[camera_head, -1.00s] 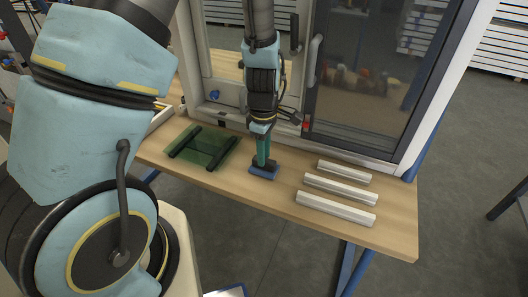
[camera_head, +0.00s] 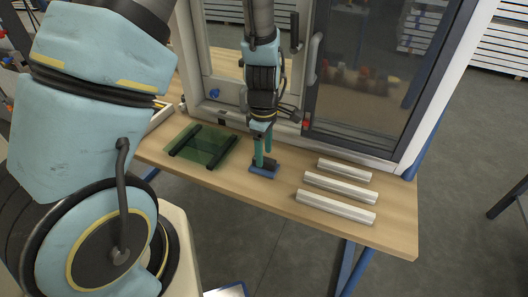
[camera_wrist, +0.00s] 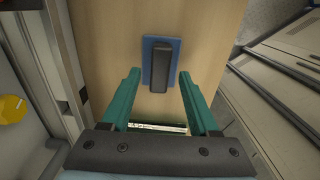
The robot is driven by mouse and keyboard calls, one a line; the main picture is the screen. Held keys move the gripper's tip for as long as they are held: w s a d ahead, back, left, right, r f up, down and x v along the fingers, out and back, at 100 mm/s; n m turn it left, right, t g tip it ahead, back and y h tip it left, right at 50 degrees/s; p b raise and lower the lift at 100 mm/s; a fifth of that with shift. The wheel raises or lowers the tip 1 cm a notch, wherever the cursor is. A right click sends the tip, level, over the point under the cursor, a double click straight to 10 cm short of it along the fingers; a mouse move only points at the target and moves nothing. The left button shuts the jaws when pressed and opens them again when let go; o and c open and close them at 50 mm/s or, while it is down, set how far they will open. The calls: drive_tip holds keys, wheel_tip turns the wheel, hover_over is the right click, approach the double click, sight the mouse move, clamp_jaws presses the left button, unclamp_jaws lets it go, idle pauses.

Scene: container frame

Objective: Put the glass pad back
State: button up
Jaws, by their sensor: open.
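The blue pad (camera_head: 262,174) with a black grip on top lies flat on the wooden table, near its front edge. In the wrist view the pad (camera_wrist: 148,68) shows its blue base and the upright black grip in front of my fingers. My gripper (camera_head: 263,157) points down right at the pad, its two green fingers spread. In the wrist view my gripper (camera_wrist: 158,82) is open, with nothing clamped between the fingertips. How far the fingertips are above the pad is hard to tell.
A green glass sheet with black bars (camera_head: 203,146) lies left of the pad. Several pale bars (camera_head: 340,189) lie to the right on the table (camera_head: 235,181). A tall cabinet with a dark glass door (camera_head: 370,95) stands behind. A yellow knob (camera_wrist: 10,108) shows at left.

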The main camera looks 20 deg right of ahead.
wheel_tip(320, 180, up, 12)
drive_tip(key=b, duration=0.1)
drive_tip(key=w+a+r+m+t, duration=0.1)
drive_tip(key=a+r+m, duration=0.2)
drive_tip(key=a+m, duration=0.7)
drive_tip(key=a, duration=1.5)
drive_tip(key=shift+a+m+t, duration=0.15)
drive_tip(key=shift+m+t, duration=0.15)
drive_tip(key=shift+w+r, duration=0.1)
